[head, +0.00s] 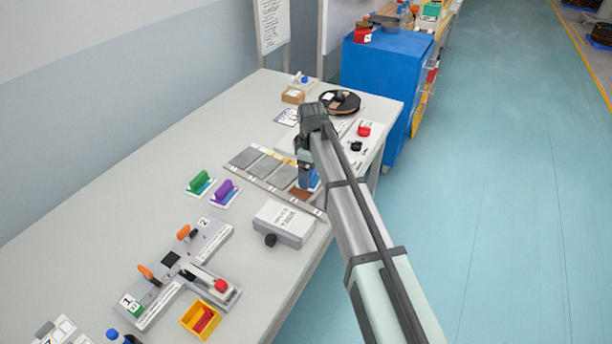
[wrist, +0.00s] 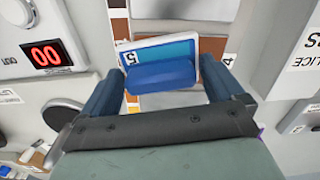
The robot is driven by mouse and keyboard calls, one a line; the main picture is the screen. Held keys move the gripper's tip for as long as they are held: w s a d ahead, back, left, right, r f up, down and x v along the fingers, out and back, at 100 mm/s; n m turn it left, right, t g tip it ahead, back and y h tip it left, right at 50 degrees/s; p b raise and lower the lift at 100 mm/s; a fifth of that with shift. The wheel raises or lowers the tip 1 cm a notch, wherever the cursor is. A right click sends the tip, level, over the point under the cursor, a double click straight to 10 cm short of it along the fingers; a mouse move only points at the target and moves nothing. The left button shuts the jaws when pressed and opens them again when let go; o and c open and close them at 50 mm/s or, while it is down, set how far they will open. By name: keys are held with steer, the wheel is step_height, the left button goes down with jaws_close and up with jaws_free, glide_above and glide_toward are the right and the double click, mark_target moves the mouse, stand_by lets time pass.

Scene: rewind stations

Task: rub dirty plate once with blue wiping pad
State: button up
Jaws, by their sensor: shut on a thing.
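My gripper (head: 309,180) is shut on the blue handle of the blue wiping pad (wrist: 160,74). The pad has a white base and a label "5" in the wrist view; its handle sits between the two fingers. In the head view the pad (head: 313,183) is partly hidden by my arm. A brown, dirty-looking plate (head: 300,193) lies at the near end of a row of grey plates (head: 268,167), by the pad. Brown surface (wrist: 212,46) also shows beside the pad in the wrist view. I cannot tell whether pad and plate touch.
Green (head: 199,183) and purple (head: 225,192) pads stand left of the plate row. A grey box (head: 283,222) with a black knob is nearer. Red and black buttons (head: 363,130) and a round black tray (head: 341,101) lie beyond.

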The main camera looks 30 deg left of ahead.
steer(key=shift+s+a, duration=0.15)
steer(key=shift+s, duration=2.45)
steer(key=w, duration=0.5)
steer(key=shift+w, duration=0.35)
steer(key=shift+s+d+r, duration=0.1)
steer(key=shift+r, duration=1.95)
steer(key=shift+s+d+r, duration=0.1)
steer(key=shift+r, duration=1.95)
